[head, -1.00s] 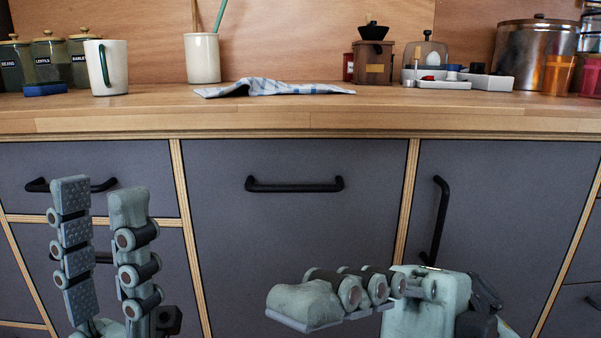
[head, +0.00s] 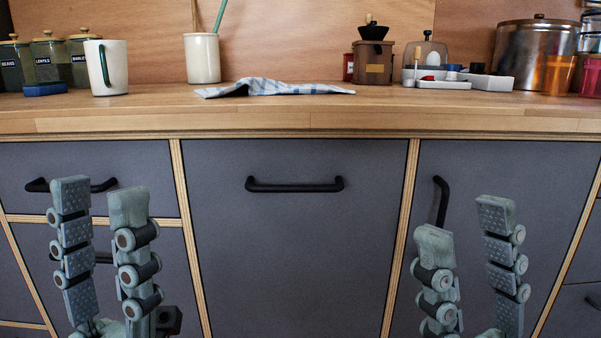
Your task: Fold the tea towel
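The tea towel (head: 275,88), white with blue stripes or checks, lies on the wooden counter near the middle, seen almost edge-on. It is rumpled, with a raised hump towards its left part and a flat corner at the left. My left gripper (head: 100,190) points up in front of the drawers at the left, below the counter top. Its two fingers are apart with nothing between them. My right gripper (head: 466,215) also points up, in front of the right cabinet door, fingers apart and empty. Both grippers are well away from the towel.
The counter (head: 300,120) has a front edge above both grippers. A white mug (head: 107,68) and jars (head: 48,60) stand left. A utensil crock (head: 202,58) is behind the towel. A coffee grinder (head: 373,62), white trays (head: 487,81) and a pot (head: 536,55) stand right.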

